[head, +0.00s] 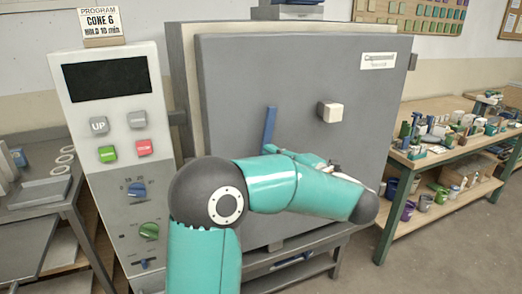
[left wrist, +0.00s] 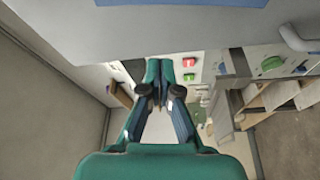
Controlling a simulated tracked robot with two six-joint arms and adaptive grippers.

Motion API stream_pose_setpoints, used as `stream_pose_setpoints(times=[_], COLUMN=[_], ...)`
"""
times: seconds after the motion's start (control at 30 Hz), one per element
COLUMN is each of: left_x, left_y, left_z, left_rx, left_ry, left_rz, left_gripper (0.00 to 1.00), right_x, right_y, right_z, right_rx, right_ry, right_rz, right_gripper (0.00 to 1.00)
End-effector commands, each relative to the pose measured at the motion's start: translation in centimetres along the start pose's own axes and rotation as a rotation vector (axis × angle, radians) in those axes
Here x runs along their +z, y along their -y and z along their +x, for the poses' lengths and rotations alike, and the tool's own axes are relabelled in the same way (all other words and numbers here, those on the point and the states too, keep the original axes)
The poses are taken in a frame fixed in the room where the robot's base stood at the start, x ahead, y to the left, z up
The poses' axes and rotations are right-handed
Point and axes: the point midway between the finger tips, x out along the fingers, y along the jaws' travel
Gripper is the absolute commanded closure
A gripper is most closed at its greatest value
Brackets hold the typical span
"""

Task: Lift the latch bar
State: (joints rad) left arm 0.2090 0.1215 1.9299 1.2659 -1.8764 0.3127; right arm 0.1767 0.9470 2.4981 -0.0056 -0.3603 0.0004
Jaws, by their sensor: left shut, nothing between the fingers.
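The blue latch bar (head: 269,127) stands nearly upright, slightly tilted, on the front of the grey kiln door (head: 240,75) in the head view. Its lower end is by my left gripper (head: 272,149), partly hidden by my arm. The gripper's fingertips point left near that lower end; I cannot tell whether they touch it. In the left wrist view, my left gripper (left wrist: 166,74) has its fingers drawn together with nothing between them. A blue surface (left wrist: 180,3) shows at the top edge there; I cannot tell if it is the bar. My right gripper is not in view.
A control panel (head: 115,175) with buttons and dials stands left of the door. A pale square knob (head: 332,112) sticks out of the door right of the bar. A green-framed workbench (head: 425,165) with pots stands at the right. Grey shelving (head: 35,215) is at the far left.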

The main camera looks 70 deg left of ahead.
Motion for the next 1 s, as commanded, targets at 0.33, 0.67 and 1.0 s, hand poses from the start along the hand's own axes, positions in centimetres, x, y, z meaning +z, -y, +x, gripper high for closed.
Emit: stream_pose_setpoints(times=[0.33,0.67,1.0], left_x=[0.0,0.0,3.3], left_y=[-0.1,-0.1,1.9], left_z=[-2.1,-2.1,-4.1], left_rx=[0.000,-0.001,0.034], left_ry=[-0.001,-0.002,0.044], left_rz=[0.000,0.000,0.128], left_gripper=[1.00,1.00,1.00], right_x=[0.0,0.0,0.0], right_y=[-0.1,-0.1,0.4], right_z=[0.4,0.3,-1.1], right_rx=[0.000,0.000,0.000], right_ry=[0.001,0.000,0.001], right_rz=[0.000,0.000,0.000], right_gripper=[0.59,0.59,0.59])
